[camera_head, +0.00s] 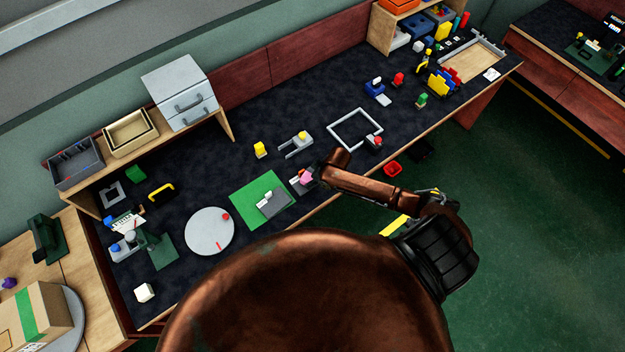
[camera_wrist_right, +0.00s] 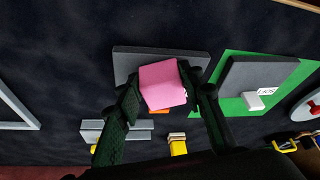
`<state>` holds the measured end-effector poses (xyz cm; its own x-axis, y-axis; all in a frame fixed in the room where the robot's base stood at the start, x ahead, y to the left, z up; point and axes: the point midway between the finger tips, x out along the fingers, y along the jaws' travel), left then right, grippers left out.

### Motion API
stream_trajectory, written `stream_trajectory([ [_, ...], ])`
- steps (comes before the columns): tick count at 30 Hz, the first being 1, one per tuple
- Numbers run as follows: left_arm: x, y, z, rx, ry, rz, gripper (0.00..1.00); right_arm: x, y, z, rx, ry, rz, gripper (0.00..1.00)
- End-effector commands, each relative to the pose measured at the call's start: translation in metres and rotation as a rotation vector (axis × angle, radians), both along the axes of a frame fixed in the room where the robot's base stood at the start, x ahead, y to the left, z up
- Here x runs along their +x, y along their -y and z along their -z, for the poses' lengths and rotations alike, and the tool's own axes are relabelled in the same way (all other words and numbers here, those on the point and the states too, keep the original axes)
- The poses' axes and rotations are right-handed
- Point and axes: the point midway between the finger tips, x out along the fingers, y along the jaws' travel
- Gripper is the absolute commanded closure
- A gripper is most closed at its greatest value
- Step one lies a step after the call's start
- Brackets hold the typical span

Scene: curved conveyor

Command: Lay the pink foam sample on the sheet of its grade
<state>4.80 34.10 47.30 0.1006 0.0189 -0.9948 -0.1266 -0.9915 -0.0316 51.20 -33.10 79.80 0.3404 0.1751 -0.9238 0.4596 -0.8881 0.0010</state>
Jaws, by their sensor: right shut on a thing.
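The pink foam sample (camera_wrist_right: 163,84) is a small block between the dark fingers of my right gripper (camera_wrist_right: 166,90) in the wrist view. It also shows pink in the head view (camera_head: 306,177), at the end of my right arm. A grey sheet (camera_wrist_right: 130,60) lies behind the block in the wrist view, partly hidden by it; I cannot tell whether they touch. A second grey sheet (camera_wrist_right: 258,72), beside it, lies on a green mat (camera_wrist_right: 213,122) with a small white labelled tag (camera_wrist_right: 257,101); the label is too small to read surely. My left gripper is not in view.
A grey square frame (camera_head: 355,128) and a yellow-and-grey fixture (camera_head: 296,144) stand near my right gripper. A round grey disc (camera_head: 209,232) lies left of the green mat. A red bin (camera_head: 393,169) is off the table's front edge. Dark table between is clear.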

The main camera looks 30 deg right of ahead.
Motion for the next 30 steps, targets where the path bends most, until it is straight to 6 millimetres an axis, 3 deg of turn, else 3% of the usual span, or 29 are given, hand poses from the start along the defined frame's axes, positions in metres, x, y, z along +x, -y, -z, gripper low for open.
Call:
stream_trajectory([
  [2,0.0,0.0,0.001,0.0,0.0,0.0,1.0,0.0,0.0,0.003,0.0,-0.001,0.0,0.76],
  [3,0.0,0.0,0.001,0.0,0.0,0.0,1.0,0.0,0.0,0.002,0.0,0.0,0.0,0.63],
  [10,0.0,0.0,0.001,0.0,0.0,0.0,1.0,0.0,0.0,0.002,0.0,0.0,0.0,0.47],
  [21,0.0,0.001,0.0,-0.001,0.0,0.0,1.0,-0.001,0.001,-0.005,0.0,0.001,-0.001,0.47],
  [30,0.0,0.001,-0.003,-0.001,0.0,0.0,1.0,-0.021,0.011,-0.056,-0.001,0.001,-0.003,0.47],
])
